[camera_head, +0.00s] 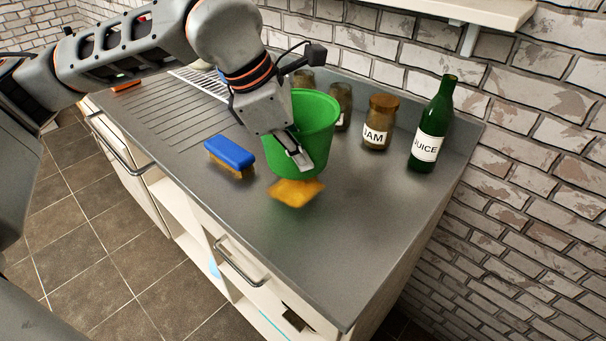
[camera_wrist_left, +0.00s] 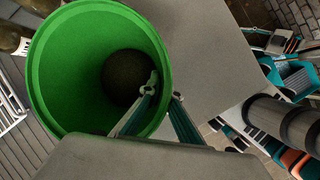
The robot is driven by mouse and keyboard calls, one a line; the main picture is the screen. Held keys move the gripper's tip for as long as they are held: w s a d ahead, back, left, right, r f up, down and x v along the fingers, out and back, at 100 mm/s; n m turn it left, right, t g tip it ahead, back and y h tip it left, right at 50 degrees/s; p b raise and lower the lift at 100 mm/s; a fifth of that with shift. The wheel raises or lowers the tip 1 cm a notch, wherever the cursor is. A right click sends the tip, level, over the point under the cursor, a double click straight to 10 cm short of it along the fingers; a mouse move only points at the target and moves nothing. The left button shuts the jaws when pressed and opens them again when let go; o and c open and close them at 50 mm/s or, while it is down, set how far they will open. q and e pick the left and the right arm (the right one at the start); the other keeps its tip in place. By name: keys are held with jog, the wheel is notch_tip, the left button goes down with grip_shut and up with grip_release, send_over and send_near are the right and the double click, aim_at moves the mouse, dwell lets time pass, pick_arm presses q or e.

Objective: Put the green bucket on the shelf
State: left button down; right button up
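The green bucket (camera_head: 312,132) is at the middle of the grey countertop in the head view, just behind a yellow sponge. I cannot tell whether its base touches the counter. My left gripper (camera_head: 297,157) reaches down onto the bucket's near side. In the left wrist view, its fingers (camera_wrist_left: 165,90) are close together, one inside the bucket (camera_wrist_left: 50,75) and one outside, pinching the wall. The bucket looks empty, with a dark bottom. A pale shelf (camera_head: 470,10) runs along the brick wall at the upper right. My right gripper is not in view.
A yellow sponge (camera_head: 296,192) and a blue brush (camera_head: 230,153) lie near the bucket. A jam jar (camera_head: 378,124), other jars and a green juice bottle (camera_head: 432,130) stand behind and to its right. The front right counter (camera_head: 350,250) is clear.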

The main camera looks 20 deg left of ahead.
pick_arm(q)
jog(key=shift+f+b, duration=0.4)
jog(key=shift+f, duration=1.9)
jog(key=c, duration=2.3)
grip_release()
